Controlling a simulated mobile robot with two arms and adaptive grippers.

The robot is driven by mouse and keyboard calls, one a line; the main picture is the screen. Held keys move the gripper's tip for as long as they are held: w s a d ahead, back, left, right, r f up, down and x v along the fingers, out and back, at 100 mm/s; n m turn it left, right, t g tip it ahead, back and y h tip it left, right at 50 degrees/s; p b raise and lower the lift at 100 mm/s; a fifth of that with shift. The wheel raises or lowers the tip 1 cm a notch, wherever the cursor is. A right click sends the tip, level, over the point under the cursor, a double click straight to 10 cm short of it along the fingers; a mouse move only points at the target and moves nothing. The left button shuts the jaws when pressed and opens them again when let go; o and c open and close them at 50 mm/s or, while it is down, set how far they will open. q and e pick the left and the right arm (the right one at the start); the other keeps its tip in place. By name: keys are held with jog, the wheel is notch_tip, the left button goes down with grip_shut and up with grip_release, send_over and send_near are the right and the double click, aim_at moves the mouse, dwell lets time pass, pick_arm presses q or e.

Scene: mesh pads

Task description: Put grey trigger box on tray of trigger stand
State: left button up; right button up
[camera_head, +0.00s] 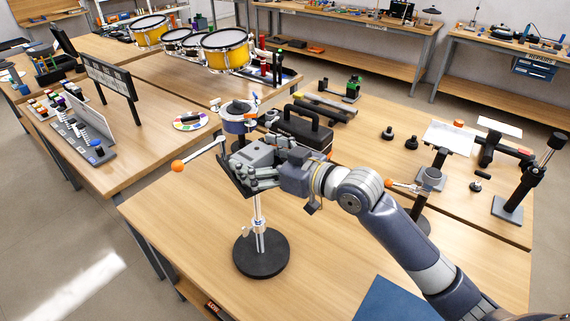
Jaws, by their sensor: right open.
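The trigger stand (260,250) stands upright on the wooden table, with a round black base and a silver pole. Its dark tray (232,178) is at the top of the pole. A grey box (258,152), which looks like the trigger box, is at the tray, beside my right gripper. My right gripper (272,172) comes in from the right and is open, its dark fingers close to the box and tray. The fingers hide part of both, so I cannot tell whether they touch the box or how it rests. My left gripper is not in view.
A rod with an orange ball (178,166) sticks out left of the tray. Behind stand a small round drum-like device (238,117) and a black case with a handle (303,131). A blue mat (398,302) lies at the front right. The table's front left is clear.

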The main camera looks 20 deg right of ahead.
jog(key=b+v, duration=0.3)
jog(key=v, duration=0.7)
jog(key=shift+d+r, duration=0.2)
jog(key=shift+r, duration=0.05)
jog(key=shift+s, duration=0.1)
